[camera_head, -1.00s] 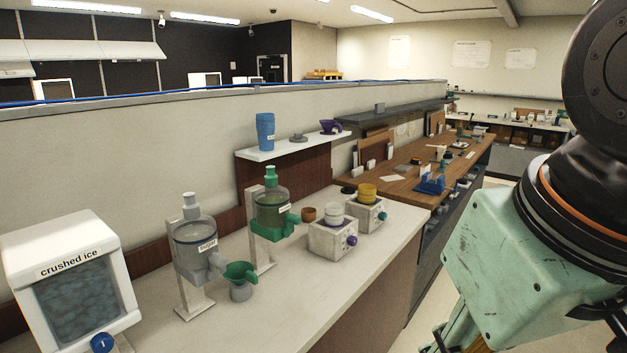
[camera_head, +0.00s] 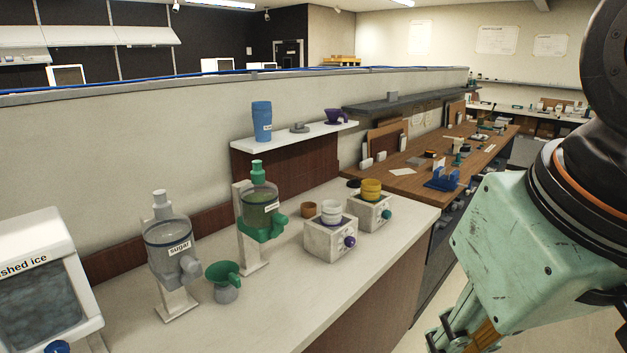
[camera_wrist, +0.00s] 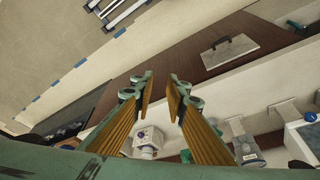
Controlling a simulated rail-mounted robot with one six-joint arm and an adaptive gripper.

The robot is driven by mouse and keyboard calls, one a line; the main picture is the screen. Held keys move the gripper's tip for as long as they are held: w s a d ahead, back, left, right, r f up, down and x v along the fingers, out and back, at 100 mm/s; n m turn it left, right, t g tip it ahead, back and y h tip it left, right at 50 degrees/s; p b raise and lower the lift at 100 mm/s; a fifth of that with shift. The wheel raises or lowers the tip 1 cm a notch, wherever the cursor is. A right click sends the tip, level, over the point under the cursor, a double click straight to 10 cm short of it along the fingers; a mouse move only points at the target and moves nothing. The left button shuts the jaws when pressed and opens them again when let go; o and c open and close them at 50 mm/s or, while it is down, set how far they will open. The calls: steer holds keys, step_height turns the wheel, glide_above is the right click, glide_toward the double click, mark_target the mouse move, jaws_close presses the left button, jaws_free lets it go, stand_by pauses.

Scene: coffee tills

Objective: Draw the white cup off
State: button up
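The white cup (camera_head: 331,211) sits upright on a small white box (camera_head: 331,239) with a purple knob, on the counter in the head view. A yellow cup (camera_head: 371,188) sits on a similar box (camera_head: 369,212) with a teal knob, behind and to its right. My gripper (camera_wrist: 160,77) is open and empty in the wrist view, its two fingers apart over no object. In the head view only part of it shows, at the lower right, well apart from the cup.
A sugar dispenser (camera_head: 172,251) and a green dispenser (camera_head: 260,212) stand left of the boxes. A green funnel (camera_head: 223,274) and a brown cup (camera_head: 309,210) are nearby. A shelf (camera_head: 290,138) hangs behind. The front of the counter (camera_head: 300,285) is clear.

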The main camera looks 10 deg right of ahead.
steer(key=shift+w+r, duration=0.1)
stand_by(0.3)
steer(key=w+r+n+g+p, duration=0.1)
steer(key=w+r+n+p, duration=0.3)
steer(key=w, duration=0.7)
steer(key=w+r+n+p, duration=0.3)
steer(key=w+n, duration=0.1)
steer(key=w, duration=0.7)
steer(key=w+r+n+g+p, duration=0.1)
steer(key=w+r+n+p, duration=0.3)
steer(key=w, duration=0.8)
steer(key=w+d+f+n+g+p, duration=0.1)
steer(key=w+f+n+p, duration=0.2)
steer(key=w, duration=0.6)
steer(key=w+f+n+p, duration=0.2)
steer(key=w+n, duration=0.2)
steer(key=w, duration=0.5)
steer(key=shift+w+d+f+n+g+p, duration=0.15)
steer(key=shift+w+f+n+p, duration=0.95)
steer(key=shift+w+f, duration=1.15)
steer(key=shift+w+d+f+n+g+p, duration=0.15)
steer(key=shift+w+f+n+p, duration=0.95)
steer(key=shift+w+f, duration=1.15)
steer(key=shift+w+f+n+g+p, duration=0.2)
steer(key=shift+w+f+n+p, duration=0.85)
steer(key=shift+w+f, duration=1.2)
steer(key=shift+w+r+b, duration=0.1)
steer(key=shift+w+b, duration=0.15)
steer(key=shift+b, duration=0.15)
